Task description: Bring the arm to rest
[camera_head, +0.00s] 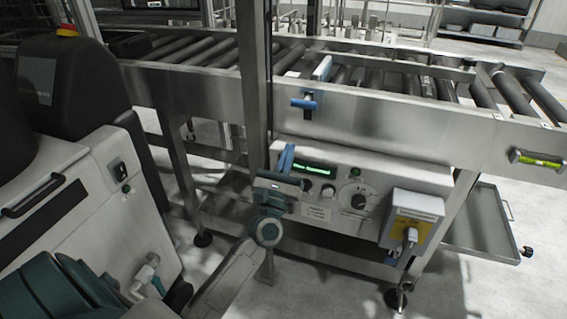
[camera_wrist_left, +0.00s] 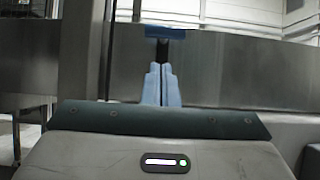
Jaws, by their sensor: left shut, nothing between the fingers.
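My left gripper (camera_head: 287,158) is in front of the conveyor's control panel, with its blue fingers pointing up beside the panel's upper left part. The fingers are shut and hold nothing. In the left wrist view the shut blue fingers (camera_wrist_left: 160,85) stand upright in the middle, below a blue handle (camera_wrist_left: 165,32) on the steel conveyor side. That blue handle (camera_head: 305,104) also shows in the head view, above the fingertips and apart from them. My left arm comes in from the bottom left. My right gripper does not show.
The roller conveyor (camera_head: 440,122) crosses the scene. A steel post (camera_head: 254,80) stands close to my left gripper. A tray (camera_head: 482,225) sticks out right.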

